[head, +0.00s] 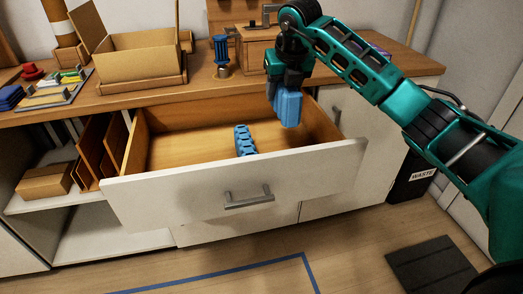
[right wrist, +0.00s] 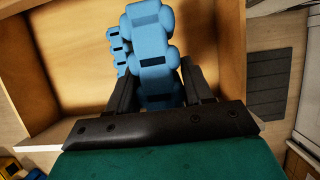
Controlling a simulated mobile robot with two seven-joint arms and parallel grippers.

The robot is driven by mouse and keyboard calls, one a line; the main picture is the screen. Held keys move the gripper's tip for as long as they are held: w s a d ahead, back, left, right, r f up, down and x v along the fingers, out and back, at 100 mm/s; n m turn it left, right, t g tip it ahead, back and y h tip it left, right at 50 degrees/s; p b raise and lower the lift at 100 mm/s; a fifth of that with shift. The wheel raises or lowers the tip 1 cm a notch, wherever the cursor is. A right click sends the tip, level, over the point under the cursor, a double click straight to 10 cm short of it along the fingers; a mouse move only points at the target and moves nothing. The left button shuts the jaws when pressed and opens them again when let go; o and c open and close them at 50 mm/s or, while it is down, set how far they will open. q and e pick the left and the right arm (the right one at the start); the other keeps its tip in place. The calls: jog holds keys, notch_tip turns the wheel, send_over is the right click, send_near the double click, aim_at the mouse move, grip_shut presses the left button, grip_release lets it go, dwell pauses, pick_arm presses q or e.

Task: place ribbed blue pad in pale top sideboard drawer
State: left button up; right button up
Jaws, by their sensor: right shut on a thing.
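My right gripper (head: 287,84) is shut on a ribbed blue pad (head: 288,109) and holds it upright above the right part of the open drawer. In the right wrist view the held pad (right wrist: 150,45) shows lobed sides and dark slots, its lower part between the fingers (right wrist: 158,95). The pale-fronted top sideboard drawer (head: 170,198) is pulled out, with a wooden inside. A second ribbed blue pad (head: 242,138) lies in the drawer near its front, its lower end hidden by the drawer front. It also shows partly behind the held pad in the right wrist view (right wrist: 116,48). My left gripper is not in view.
The sideboard top (head: 200,95) bears an open cardboard box (head: 135,62), a blue-topped item (head: 221,52) and a tray of small things (head: 58,90). Open shelves with a small box (head: 45,181) are at left. A dark waste bin (head: 408,180) stands at right. Most of the drawer floor is clear.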

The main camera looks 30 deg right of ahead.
aim_at(287, 120)
notch_tip(287, 120, down, 13)
jog(key=shift+b, duration=1.25)
notch_tip(287, 120, down, 4)
jog(key=shift+r+b, duration=0.1)
jog(key=shift+b, duration=0.35)
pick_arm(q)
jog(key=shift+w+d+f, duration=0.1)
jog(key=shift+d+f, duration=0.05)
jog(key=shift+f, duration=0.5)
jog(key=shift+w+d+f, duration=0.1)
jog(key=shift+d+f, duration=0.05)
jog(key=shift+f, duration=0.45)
pick_arm(e)
jog(key=o, duration=1)
jog(key=shift+r, duration=0.35)
pick_arm(q)
jog(key=p, duration=0.1)
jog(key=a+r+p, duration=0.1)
jog(key=p, duration=0.1)
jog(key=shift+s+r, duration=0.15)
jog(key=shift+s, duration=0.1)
pick_arm(e)
jog(key=v, duration=1.1)
jog(key=shift+s+r, duration=0.2)
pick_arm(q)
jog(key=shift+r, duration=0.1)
